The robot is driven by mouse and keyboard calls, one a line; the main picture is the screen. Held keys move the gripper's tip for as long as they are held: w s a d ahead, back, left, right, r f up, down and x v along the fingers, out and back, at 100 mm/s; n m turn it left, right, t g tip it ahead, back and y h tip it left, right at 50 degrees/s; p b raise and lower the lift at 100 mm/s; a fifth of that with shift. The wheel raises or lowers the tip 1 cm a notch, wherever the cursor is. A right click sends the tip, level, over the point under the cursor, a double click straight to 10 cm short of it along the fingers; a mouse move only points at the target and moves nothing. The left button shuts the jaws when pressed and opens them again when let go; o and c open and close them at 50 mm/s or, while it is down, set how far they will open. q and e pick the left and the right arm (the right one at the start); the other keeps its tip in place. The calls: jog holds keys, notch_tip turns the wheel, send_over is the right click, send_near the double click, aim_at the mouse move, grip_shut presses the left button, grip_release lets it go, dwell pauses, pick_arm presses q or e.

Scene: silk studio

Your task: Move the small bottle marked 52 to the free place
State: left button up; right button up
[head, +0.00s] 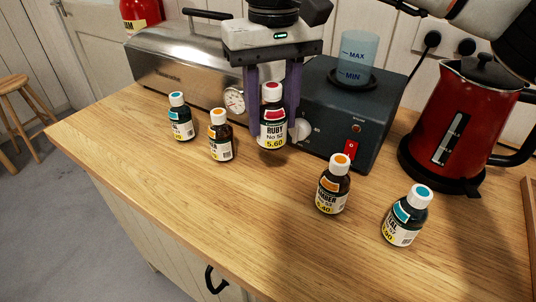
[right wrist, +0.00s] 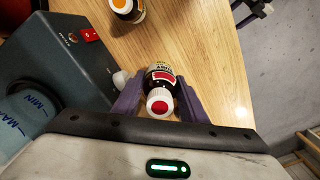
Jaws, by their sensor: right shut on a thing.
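The small bottle marked No 52, RUBY (head: 272,130), has a white cap with a red top and a red and yellow label. My right gripper (head: 271,122) is shut on it, with one purple finger on each side. The bottle is upright in the head view and looks raised a little off the counter. In the right wrist view the bottle (right wrist: 160,88) sits between the fingers. The free place seems to be the bare counter (head: 277,172) between the two orange-capped bottles. My left gripper is not seen in the head view.
A teal-capped bottle (head: 181,118) and an orange-capped bottle (head: 221,138) stand left. Another orange-capped bottle (head: 333,188) and a teal-capped one (head: 406,217) stand right. Behind are a steel toaster (head: 180,62), a dark box with a red switch (head: 338,118) and a red kettle (head: 465,115).

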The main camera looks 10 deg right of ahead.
aim_at(274, 87)
jog(key=f, duration=0.4)
jog(key=shift+s, duration=0.25)
jog(key=shift+f, duration=2.2)
jog(key=o, duration=1.1)
notch_tip(274, 87, up, 12)
jog(key=shift+r, duration=0.1)
